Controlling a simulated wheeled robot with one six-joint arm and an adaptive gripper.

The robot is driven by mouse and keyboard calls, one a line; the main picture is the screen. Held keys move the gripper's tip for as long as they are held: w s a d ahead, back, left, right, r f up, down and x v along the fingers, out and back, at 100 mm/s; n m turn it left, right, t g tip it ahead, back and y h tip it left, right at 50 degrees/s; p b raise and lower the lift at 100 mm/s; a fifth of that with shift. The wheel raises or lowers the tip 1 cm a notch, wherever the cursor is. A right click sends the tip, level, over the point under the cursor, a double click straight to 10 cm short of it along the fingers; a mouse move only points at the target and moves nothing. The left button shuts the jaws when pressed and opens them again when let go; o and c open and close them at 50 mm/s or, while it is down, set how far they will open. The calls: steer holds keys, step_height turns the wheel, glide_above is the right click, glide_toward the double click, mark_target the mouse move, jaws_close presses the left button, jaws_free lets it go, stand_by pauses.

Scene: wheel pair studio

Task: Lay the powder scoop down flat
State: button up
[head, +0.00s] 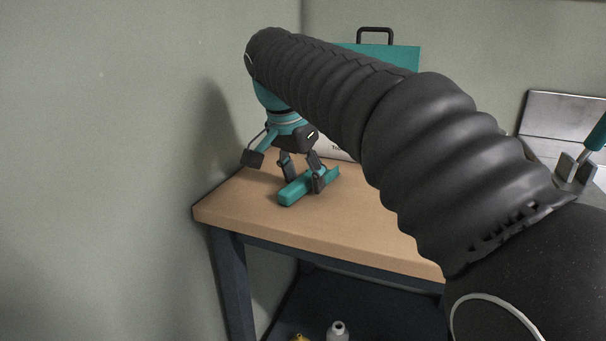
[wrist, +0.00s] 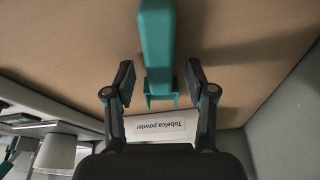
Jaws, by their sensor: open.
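The teal powder scoop (head: 296,191) appears to lie lengthwise on the wooden table top (head: 250,215), near the left end. My gripper (head: 304,181) is above it, pointing down, with one finger on each side. In the wrist view the scoop (wrist: 156,45) runs from the top edge down between the fingers of my gripper (wrist: 159,78). Both fingers stand apart from it with clear gaps, so the gripper is open and empty. The fingers hide part of the scoop in the head view.
A white card reading "Tobelca powder" (wrist: 150,128) stands near the scoop. A teal case (head: 408,57) with a black handle is at the back. A wall borders the table's left side. A pale bottle (head: 338,332) sits below. The table's front left is clear.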

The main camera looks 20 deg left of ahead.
steer(key=shift+r, duration=0.1)
steer(key=v, duration=1.1)
steer(key=shift+r, duration=0.35)
steer(key=shift+s+a, duration=0.1)
steer(key=shift+s, duration=0.05)
stand_by(1.0)
